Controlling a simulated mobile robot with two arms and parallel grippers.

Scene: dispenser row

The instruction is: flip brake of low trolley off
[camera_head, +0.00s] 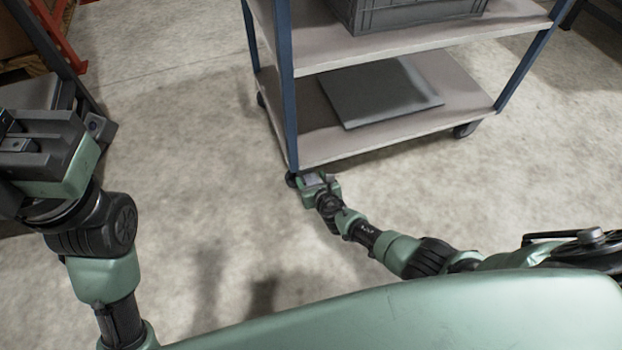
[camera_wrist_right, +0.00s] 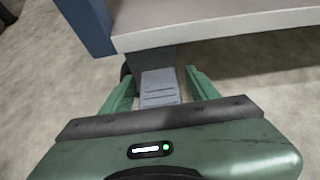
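The trolley (camera_head: 470,88) has blue posts and light shelves and stands at the upper right in the head view. Its front left caster (camera_head: 291,180) sits under the near left post. In the right wrist view a grey ribbed brake pedal (camera_wrist_right: 158,90) shows below the shelf edge, with part of a dark wheel beside it. My right gripper (camera_head: 312,178) is low at this caster. Its green fingers (camera_wrist_right: 160,92) are apart, one on each side of the pedal, with gaps visible. My left gripper (camera_head: 45,140) is at the left edge; its finger opening is unclear.
A grey crate (camera_head: 410,14) stands on the trolley's upper shelf, and a flat dark grey panel (camera_head: 380,92) lies on the lower one. A rack with orange and dark posts (camera_head: 62,40) is at the upper left. The concrete floor (camera_head: 190,120) between is clear.

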